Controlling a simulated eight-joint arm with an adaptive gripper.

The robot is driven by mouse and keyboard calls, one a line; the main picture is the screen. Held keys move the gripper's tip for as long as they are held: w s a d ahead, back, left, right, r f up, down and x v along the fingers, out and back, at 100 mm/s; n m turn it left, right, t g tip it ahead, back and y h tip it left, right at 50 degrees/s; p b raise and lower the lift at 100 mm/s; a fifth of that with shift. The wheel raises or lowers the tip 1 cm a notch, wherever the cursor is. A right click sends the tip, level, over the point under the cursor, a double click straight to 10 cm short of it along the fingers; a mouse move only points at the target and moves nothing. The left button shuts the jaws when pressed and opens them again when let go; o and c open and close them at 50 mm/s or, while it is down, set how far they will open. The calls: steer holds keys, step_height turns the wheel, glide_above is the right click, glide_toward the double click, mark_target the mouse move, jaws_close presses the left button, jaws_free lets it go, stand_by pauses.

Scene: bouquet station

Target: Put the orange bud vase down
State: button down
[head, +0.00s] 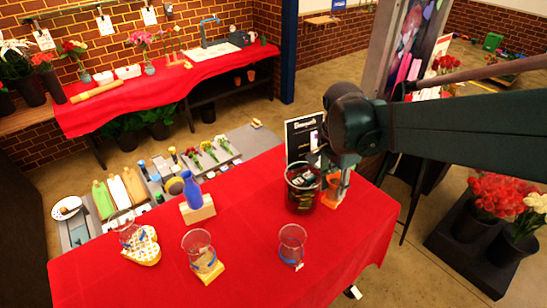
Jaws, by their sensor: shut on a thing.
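The orange bud vase (331,196) is at the right part of the red-covered table, just right of a dark-filled glass container. My gripper (342,184) points down and is shut on the vase. My arm and gripper partly hide the vase. I cannot tell whether its base touches the red cloth (250,200).
A dark-filled glass container (302,198) stands close left of the vase. A black sign (300,135) stands behind it. A clear glass (291,246) stands in front. A blue vase (191,187) stands on a wooden block (198,211). The cloth's front right is clear.

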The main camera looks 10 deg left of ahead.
steer(key=shift+r, duration=0.85)
steer(key=w+a+m, duration=0.2)
steer(key=w+a, duration=2.2)
step_height(320, 180, down, 11)
steer(key=shift+f, duration=0.1)
step_height(320, 180, down, 6)
